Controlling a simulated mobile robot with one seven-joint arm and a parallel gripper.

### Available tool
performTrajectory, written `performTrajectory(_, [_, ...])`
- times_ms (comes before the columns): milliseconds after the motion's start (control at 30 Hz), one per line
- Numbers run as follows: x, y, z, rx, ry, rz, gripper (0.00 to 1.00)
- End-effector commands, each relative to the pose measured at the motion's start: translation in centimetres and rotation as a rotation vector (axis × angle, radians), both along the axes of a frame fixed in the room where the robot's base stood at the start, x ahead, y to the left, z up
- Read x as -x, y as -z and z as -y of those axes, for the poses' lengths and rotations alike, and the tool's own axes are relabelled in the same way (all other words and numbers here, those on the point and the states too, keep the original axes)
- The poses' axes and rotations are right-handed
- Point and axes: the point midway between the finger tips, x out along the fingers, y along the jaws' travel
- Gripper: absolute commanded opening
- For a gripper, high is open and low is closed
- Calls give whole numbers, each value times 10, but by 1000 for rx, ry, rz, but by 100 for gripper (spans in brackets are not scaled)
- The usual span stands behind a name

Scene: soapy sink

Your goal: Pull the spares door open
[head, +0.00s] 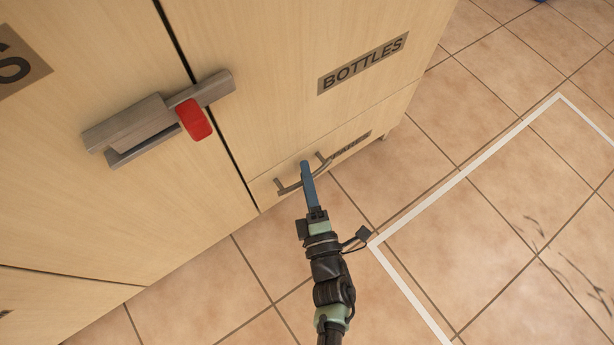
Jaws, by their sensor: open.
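My gripper (307,170), with blue fingers, is open and reaches up to the grey bar handle (290,187) on the low wooden front at the cabinet's bottom right. Its fingers overlap the middle of the handle in the head view; whether they touch or straddle it I cannot tell. This low front (263,190) is flush with the cabinet. Its dark label (352,147) is seen at a slant, and I cannot read it for certain as spares. Another label (15,62) at the top left is cut off, showing only a final S.
The BOTTLES door (300,45) is above the low front. A grey latch (130,125) with a red tab (194,119) spans the gap between it and the left door (75,190). The tiled floor (480,220) in front is clear, with a white line (450,187).

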Motion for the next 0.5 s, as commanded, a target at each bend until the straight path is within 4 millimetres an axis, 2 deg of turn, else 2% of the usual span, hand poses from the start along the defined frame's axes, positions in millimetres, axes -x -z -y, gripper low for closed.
performTrajectory(100, [0, 0, 0, 0, 0, 0, 48])
performTrajectory(367, [0, 0, 0, 0, 1, 0, 1])
performTrajectory(500, [0, 0, 0, 0, 1, 0, 0])
